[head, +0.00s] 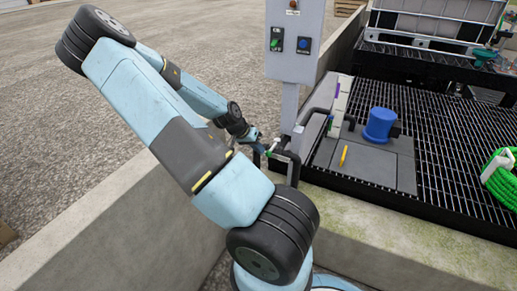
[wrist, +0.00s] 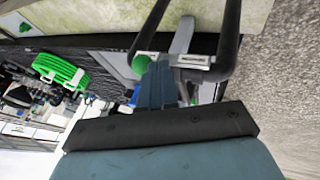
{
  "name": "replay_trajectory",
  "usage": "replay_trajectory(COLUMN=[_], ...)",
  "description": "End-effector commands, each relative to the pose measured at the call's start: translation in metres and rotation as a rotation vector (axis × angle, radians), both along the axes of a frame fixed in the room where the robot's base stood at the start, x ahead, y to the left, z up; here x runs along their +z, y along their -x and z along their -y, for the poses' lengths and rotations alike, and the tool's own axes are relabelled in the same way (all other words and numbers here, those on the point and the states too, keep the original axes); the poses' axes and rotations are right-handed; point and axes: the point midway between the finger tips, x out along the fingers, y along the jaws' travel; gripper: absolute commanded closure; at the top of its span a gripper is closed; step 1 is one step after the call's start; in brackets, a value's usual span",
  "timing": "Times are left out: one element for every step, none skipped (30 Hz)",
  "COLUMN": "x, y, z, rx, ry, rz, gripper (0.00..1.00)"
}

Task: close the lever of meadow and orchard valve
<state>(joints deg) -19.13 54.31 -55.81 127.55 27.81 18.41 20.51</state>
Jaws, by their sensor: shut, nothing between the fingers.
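My gripper (head: 258,146) is at the black pipework (head: 293,168) beside the post of the control box. In the wrist view the narrow fingers of my gripper (wrist: 158,66) are together, with nothing between them. A green ball knob (wrist: 141,63) is just left of the fingertips, touching or very close. A white label (wrist: 186,61) with small dark lettering lies right of the fingertips, between two black pipes (wrist: 229,40). I cannot read the label surely. The lever arm is mostly hidden, so its angle is unclear. The green part is tiny in the head view (head: 269,153).
A control box (head: 295,40) on a post stands behind the pipework. A blue motor (head: 381,124) and a yellow handle (head: 343,155) are on grey plates to the right. A coiled green hose (head: 500,172) lies on the grating. A concrete wall (head: 130,205) runs in front.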

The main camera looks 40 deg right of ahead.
Motion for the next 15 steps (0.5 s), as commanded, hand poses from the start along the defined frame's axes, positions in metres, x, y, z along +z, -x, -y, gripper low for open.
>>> replay_trajectory(x=[0.001,0.001,0.002,0.003,0.003,0.005,0.006,0.007,0.014,0.019,0.023,0.029,0.033,0.037,0.043], y=[-0.002,-0.004,-0.007,-0.009,-0.012,-0.015,-0.018,-0.02,-0.021,-0.021,-0.022,-0.023,-0.025,-0.026,-0.027], z=[-0.002,-0.003,-0.005,-0.006,-0.008,-0.01,-0.012,-0.014,-0.018,-0.021,-0.024,-0.028,-0.031,-0.035,-0.038], rx=[0.001,0.001,0.0,-0.001,-0.002,-0.004,-0.007,-0.01,-0.012,-0.012,-0.011,-0.01,-0.009,-0.008,-0.007], ry=[0.0,0.0,0.001,0.002,0.001,0.001,0.002,0.002,0.001,0.001,0.001,0.001,0.001,0.001,0.001], rz=[-0.001,-0.001,0.0,0.0,0.0,0.0,0.0,0.0,0.002,0.002,0.002,0.001,0.002,0.003,0.001], gripper=[1.0,1.0,1.0,1.0,1.0,1.0,1.0,1.0,1.0,1.0,1.0,1.0,1.0,1.0,1.0])
